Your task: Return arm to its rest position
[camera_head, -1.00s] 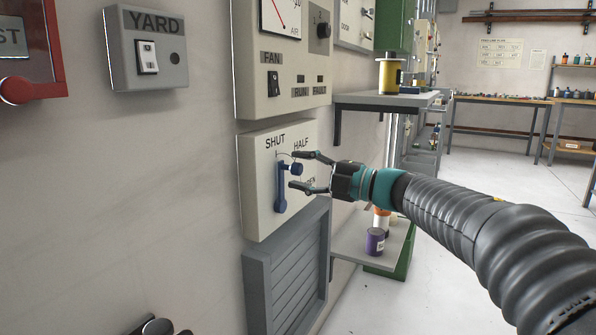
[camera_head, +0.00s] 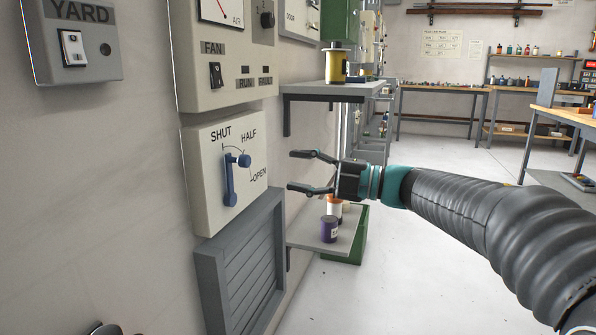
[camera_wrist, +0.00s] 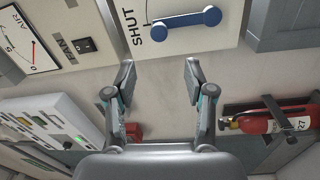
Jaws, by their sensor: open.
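My gripper (camera_head: 312,172) is open and empty in the head view. It is in front of the wall, to the right of a panel marked SHUT, HALF and OPEN. The blue lever (camera_wrist: 185,30) shows beyond the fingertips there. My arm stretches from the lower right of the head view.
A lower shelf (camera_head: 300,236) holds a purple can (camera_head: 329,229). A louvred grey vent (camera_head: 245,275) is under the lever panel. A fire extinguisher (camera_wrist: 270,122) shows in the wrist view. The floor at right is open.

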